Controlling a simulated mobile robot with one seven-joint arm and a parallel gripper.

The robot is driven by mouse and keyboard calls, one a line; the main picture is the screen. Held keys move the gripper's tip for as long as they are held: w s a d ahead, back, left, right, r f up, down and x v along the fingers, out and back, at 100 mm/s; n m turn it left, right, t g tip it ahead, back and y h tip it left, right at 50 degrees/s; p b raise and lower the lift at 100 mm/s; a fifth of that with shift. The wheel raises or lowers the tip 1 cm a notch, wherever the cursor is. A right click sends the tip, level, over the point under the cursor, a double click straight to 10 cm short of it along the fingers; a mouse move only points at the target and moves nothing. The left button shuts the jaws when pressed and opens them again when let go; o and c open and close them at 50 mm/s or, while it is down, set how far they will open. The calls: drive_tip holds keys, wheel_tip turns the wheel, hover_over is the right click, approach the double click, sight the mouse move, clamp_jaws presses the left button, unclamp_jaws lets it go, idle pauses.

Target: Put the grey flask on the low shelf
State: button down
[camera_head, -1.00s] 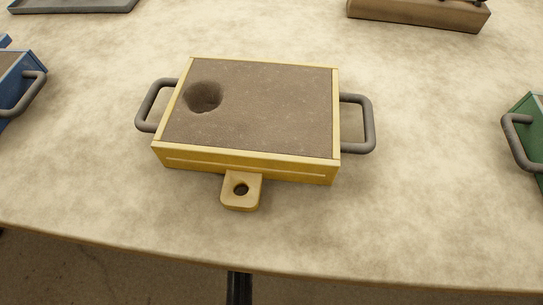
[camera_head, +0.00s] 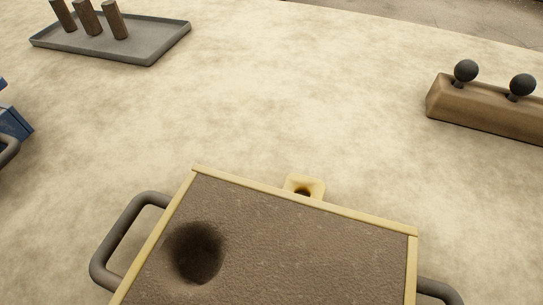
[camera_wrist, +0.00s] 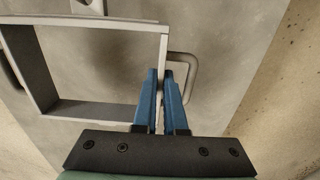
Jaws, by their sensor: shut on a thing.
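The grey flask (camera_wrist: 84,22) is an open rectangular frame with a bar handle (camera_wrist: 194,72) on its right side, seen in the wrist view. My gripper (camera_wrist: 160,76) has two blue fingers shut on the flask's right wall, one finger inside the frame and the other between wall and handle. Below the flask is a flat grey surface (camera_wrist: 225,55), which may be the low shelf; I cannot tell whether the flask touches it.
In the head view a yellow sand-filled flask (camera_head: 300,240) with a round hole is near on the table.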

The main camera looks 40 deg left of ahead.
wheel_tip(320, 180, down, 4)
drive_tip(key=shift+w+b, duration=0.1)
drive_tip(key=shift+b, duration=1.1)
drive_tip(key=shift+r, duration=0.1)
drive_tip(key=c, duration=1.4)
unclamp_jaws()
drive_tip(key=shift+f, duration=0.2)
drive_tip(key=shift+c, duration=0.2)
drive_tip(key=o, duration=0.5)
drive_tip(key=shift+c, duration=0.2)
